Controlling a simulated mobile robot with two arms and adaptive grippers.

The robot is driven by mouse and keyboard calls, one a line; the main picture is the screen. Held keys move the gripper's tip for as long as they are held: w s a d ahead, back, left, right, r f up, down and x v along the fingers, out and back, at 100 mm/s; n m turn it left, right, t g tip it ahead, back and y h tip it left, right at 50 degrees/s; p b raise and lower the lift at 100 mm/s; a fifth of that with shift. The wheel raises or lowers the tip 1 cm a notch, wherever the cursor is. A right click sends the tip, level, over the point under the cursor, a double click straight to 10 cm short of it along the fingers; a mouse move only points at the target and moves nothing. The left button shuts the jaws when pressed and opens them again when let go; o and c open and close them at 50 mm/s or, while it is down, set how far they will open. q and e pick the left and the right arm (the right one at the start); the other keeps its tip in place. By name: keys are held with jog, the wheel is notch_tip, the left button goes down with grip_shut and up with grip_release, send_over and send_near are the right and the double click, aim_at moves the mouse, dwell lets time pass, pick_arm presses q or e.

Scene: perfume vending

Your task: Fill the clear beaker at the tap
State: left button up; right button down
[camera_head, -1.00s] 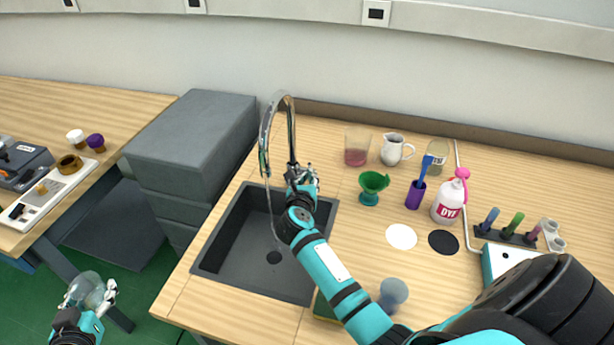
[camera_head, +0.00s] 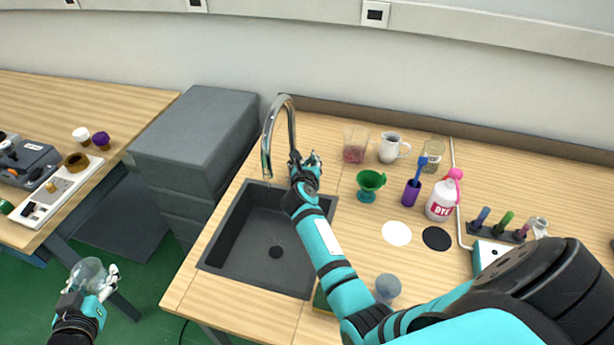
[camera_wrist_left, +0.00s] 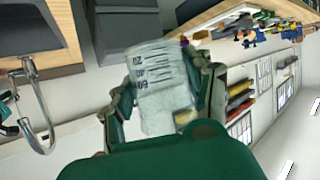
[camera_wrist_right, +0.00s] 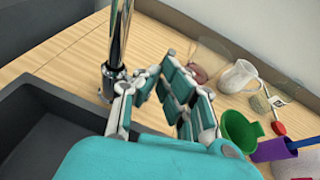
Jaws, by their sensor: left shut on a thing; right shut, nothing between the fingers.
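The clear beaker (camera_head: 86,271) is held in my left gripper (camera_head: 92,282) at the lower left, over the green floor and away from the sink. In the left wrist view the beaker (camera_wrist_left: 160,85) shows dark graduation marks between the fingers; I cannot tell if it holds liquid. The curved chrome tap (camera_head: 270,135) stands behind the dark sink (camera_head: 215,240), and no stream shows under its spout. My right gripper (camera_head: 312,160) is shut and empty, close beside the tap's base. In the right wrist view the tap's column (camera_wrist_right: 118,45) is just left of its fingers.
Right of the sink stand a pinkish glass beaker (camera_head: 354,147), white jug (camera_head: 388,149), green cup (camera_head: 368,184), purple holder (camera_head: 411,193) and DYE bottle (camera_head: 440,202). Grey blocks (camera_head: 190,140) stand left of the sink. A gap of floor separates the two benches.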

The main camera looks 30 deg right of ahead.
pick_arm(q)
jog(key=shift+r, duration=0.25)
pick_arm(e)
jog(key=shift+w+d+r, duration=0.25)
jog(key=shift+d, duration=0.05)
jog(key=v, duration=0.7)
dwell(0.3)
jog(key=shift+s+a, duration=0.1)
